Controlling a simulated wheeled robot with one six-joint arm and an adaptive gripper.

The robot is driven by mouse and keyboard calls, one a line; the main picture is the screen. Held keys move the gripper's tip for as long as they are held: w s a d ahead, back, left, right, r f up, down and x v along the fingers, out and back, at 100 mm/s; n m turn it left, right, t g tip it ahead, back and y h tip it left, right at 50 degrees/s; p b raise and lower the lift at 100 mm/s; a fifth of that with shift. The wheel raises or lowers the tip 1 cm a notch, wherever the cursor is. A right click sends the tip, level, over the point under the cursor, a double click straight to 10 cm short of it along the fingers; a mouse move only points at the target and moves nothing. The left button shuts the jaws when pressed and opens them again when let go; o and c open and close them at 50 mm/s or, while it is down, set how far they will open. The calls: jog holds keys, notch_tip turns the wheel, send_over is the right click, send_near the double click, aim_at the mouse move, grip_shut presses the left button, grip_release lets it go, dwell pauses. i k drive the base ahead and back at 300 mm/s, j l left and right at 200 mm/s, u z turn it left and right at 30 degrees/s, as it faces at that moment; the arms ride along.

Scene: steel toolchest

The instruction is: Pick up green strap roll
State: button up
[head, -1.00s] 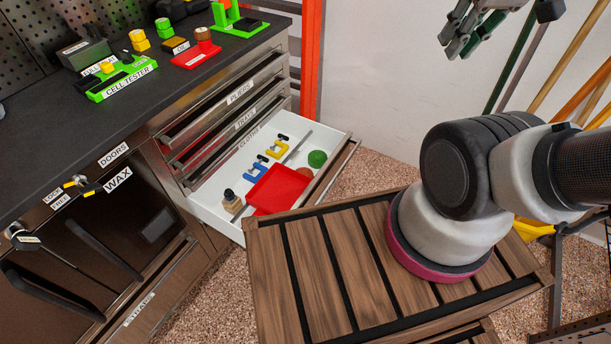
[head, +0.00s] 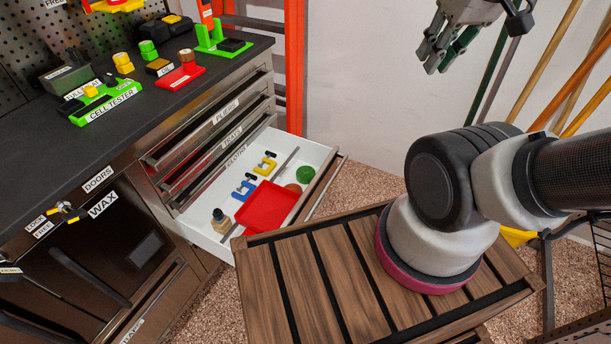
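The green strap roll (head: 305,174) appears to be the small round green thing at the far right end of the open drawer (head: 222,246). It lies near the drawer's front wall, next to a brownish-red round thing (head: 293,188). My gripper (head: 434,68) hangs at the top right, high up and well to the right of the drawer, apart from everything in it. I see nothing held in it. From this angle I cannot tell how far its fingers are parted.
The drawer also holds a red tray (head: 268,207), a blue clamp (head: 245,189), a yellow clamp (head: 265,165) and a small bottle (head: 221,221). A slatted wooden top (head: 315,275) stands in front. Poles (head: 570,75) lean on the wall at right.

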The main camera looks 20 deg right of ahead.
aim_at(304, 174)
jog(key=i+l+u, duration=0.1)
jog(key=l, duration=0.2)
jog(key=l+u, duration=0.1)
jog(key=l, duration=0.2)
jog(key=i+l+u, duration=0.2)
jog(key=l, duration=0.15)
jog(key=i+l+u, duration=0.15)
jog(key=l, duration=0.2)
jog(key=i+l+u, duration=0.2)
jog(key=l, duration=0.15)
jog(key=k, duration=0.1)
